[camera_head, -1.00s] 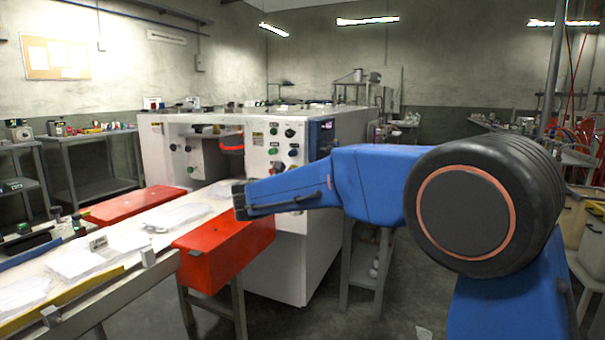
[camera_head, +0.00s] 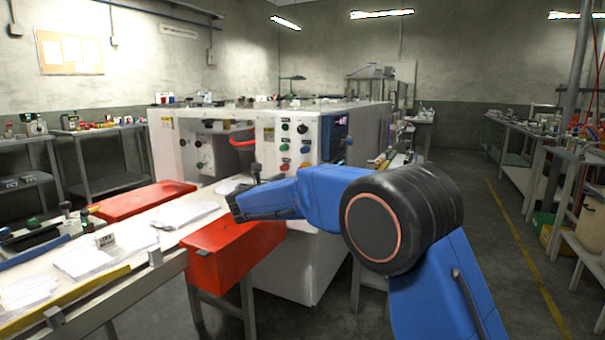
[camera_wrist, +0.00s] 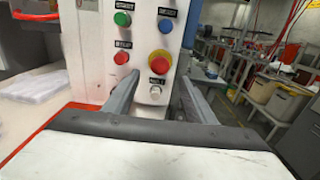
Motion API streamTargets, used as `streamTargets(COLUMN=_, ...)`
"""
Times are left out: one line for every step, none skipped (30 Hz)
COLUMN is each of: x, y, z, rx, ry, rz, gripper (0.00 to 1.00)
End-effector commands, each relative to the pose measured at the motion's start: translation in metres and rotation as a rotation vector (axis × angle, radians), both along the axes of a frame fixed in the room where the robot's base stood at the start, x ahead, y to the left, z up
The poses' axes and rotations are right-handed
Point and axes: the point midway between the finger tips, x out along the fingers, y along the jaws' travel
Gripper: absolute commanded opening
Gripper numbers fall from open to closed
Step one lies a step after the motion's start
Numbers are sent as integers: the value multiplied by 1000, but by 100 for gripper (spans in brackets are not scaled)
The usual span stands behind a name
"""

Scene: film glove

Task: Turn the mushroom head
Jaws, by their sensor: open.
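The red mushroom head (camera_wrist: 160,64) sits in a yellow ring on the white control panel (camera_wrist: 146,40) in the wrist view. It lies a little above and between the two grey fingers of my gripper (camera_wrist: 160,88). The fingers are apart with nothing between them, and the panel shows beyond them. In the head view my gripper (camera_head: 236,206) is at the end of my blue arm, in front of the white machine (camera_head: 300,265).
Near the mushroom head are a green button (camera_wrist: 122,19), a blue button (camera_wrist: 165,26) and a smaller red button (camera_wrist: 121,57). A red box (camera_head: 225,250) and a long table (camera_head: 130,275) with papers lie left of my arm. Open floor (camera_head: 480,250) stretches to the right.

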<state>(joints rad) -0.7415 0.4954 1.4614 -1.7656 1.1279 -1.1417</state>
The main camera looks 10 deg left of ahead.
Motion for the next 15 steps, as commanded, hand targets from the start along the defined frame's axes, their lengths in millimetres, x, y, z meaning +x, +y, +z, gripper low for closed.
streamTargets(x=10, y=-4, z=-1, rx=0, ry=0, rz=-2, gripper=51)
streamTargets(x=15, y=-6, z=-1, rx=0, ry=0, rz=-2, gripper=51)
streamTargets(x=21, y=-9, z=-1, rx=0, ry=0, rz=-3, gripper=51)
streamTargets(x=26, y=-10, z=-1, rx=1, ry=1, rz=-3, gripper=51)
streamTargets(x=31, y=-12, z=-1, rx=2, ry=0, rz=-2, gripper=51)
streamTargets(x=38, y=-14, z=-1, rx=1, ry=1, rz=-2, gripper=51)
streamTargets(x=43, y=-16, z=-1, rx=1, ry=1, rz=-3, gripper=51)
streamTargets(x=48, y=-19, z=-1, rx=1, ry=1, rz=-3, gripper=51)
streamTargets(x=54, y=-21, z=-1, rx=1, ry=1, rz=-2, gripper=51)
streamTargets(x=59, y=-22, z=-1, rx=1, ry=1, rz=-2, gripper=51)
streamTargets(x=63, y=-24, z=-1, rx=1, ry=1, rz=-2, gripper=51)
streamTargets(x=69, y=-26, z=-1, rx=1, ry=0, rz=-2, gripper=51)
streamTargets(x=73, y=-28, z=-1, rx=0, ry=0, rz=-2, gripper=51)
streamTargets(x=77, y=-29, z=-1, rx=0, ry=1, rz=-2, gripper=51)
streamTargets(x=82, y=-30, z=-1, rx=1, ry=1, rz=-1, gripper=51)
